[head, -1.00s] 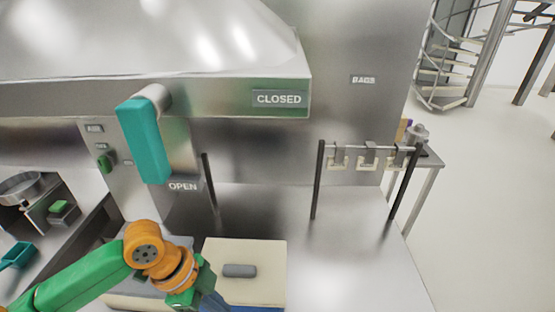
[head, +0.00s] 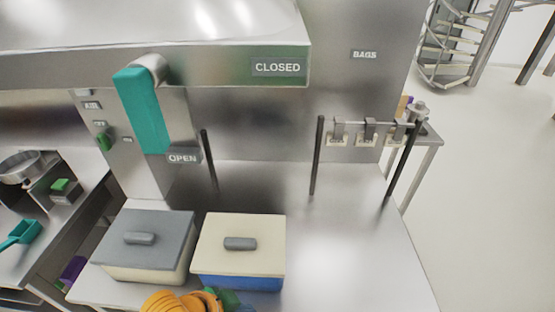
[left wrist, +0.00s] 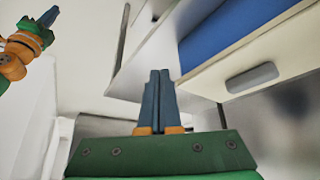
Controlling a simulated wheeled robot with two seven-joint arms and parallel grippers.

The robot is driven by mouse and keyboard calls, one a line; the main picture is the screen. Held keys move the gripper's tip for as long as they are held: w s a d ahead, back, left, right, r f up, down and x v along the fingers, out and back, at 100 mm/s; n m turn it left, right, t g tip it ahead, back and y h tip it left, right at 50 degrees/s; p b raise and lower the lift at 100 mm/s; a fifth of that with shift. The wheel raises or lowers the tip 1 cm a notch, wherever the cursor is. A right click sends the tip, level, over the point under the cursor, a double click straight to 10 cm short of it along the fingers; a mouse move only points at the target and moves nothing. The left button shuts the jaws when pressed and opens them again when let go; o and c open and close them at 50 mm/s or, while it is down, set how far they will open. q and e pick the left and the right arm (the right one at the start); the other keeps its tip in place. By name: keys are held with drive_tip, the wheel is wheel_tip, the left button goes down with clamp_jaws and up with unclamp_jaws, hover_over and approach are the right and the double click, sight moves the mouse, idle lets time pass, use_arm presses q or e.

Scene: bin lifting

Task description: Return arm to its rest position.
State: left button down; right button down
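My left arm shows as an orange and green joint at the bottom edge of the head view, in front of the two lidded bins. My left gripper (left wrist: 160,75) shows in the left wrist view, its two blue-grey fingers together and nothing between them. It is apart from the blue bin with the cream lid (left wrist: 225,35), which is at the right of that view. My right gripper (left wrist: 48,18), with orange and green arm parts behind it, is small at the upper left of the left wrist view; its finger gap is unclear.
On the steel counter (head: 350,250) stand a grey-lidded bin (head: 150,232) and the cream-lidded blue bin (head: 240,232). A teal lever (head: 143,110) hangs from the hood above. A bag rack (head: 365,125) with black posts stands at right. The counter right of the bins is clear.

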use_arm(q)
drive_tip(key=s+a+f+n+y, duration=0.4)
drive_tip(key=s+a+n, duration=0.35)
drive_tip(key=a, duration=0.25)
wheel_tip(320, 180, down, 18)
drive_tip(key=g+b, duration=0.1)
drive_tip(key=b, duration=0.2)
drive_tip(key=s+a+f+g+b, duration=0.1)
drive_tip(key=s+a+f+b, duration=0.1)
drive_tip(key=s+f, duration=1.1)
wheel_tip(320, 180, down, 3)
drive_tip(key=shift+s+a+r+g+y+b, duration=0.15)
drive_tip(key=shift+s+g+y+b, duration=0.2)
drive_tip(key=shift+b, duration=0.4)
